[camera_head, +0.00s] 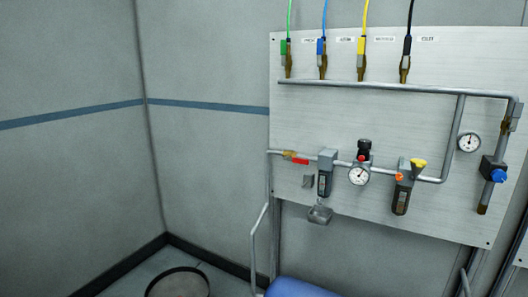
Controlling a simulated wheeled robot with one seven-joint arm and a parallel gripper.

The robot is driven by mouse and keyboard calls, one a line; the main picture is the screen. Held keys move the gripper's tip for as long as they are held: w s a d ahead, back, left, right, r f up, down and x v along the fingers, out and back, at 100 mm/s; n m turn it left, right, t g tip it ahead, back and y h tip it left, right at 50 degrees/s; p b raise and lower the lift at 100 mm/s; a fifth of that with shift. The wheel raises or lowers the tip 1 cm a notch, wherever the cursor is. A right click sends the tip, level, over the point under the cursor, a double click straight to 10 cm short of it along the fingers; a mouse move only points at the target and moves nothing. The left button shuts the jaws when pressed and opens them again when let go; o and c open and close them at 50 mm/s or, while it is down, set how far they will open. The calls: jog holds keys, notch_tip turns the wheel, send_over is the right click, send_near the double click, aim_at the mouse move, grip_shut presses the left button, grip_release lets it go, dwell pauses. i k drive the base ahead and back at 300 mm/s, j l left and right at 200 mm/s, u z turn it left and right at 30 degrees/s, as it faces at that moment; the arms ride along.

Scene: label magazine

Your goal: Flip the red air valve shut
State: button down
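The red air valve handle (298,160) is on the left end of the lower horizontal pipe on the wall panel. It is a small red lever on a brass-coloured valve body (288,154). The lever points right and slopes slightly down, lying close along the pipe. My gripper is not in view, and nothing touches the lever.
The panel (450,110) also carries gauges (359,175), a filter unit (325,173), a yellow-topped unit (410,180) and a blue knob (499,175). Coloured hoses enter from above. A blue surface (298,288) and a grey rail (254,245) stand below.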

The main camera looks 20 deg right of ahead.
aim_at(305, 162)
jog(key=i+j, duration=0.15)
jog(key=i, duration=0.3)
jog(key=i+j, duration=0.2)
jog(key=i, duration=0.3)
jog(key=i+j, duration=0.15)
jog(key=i, duration=0.3)
jog(key=j+u, duration=0.05)
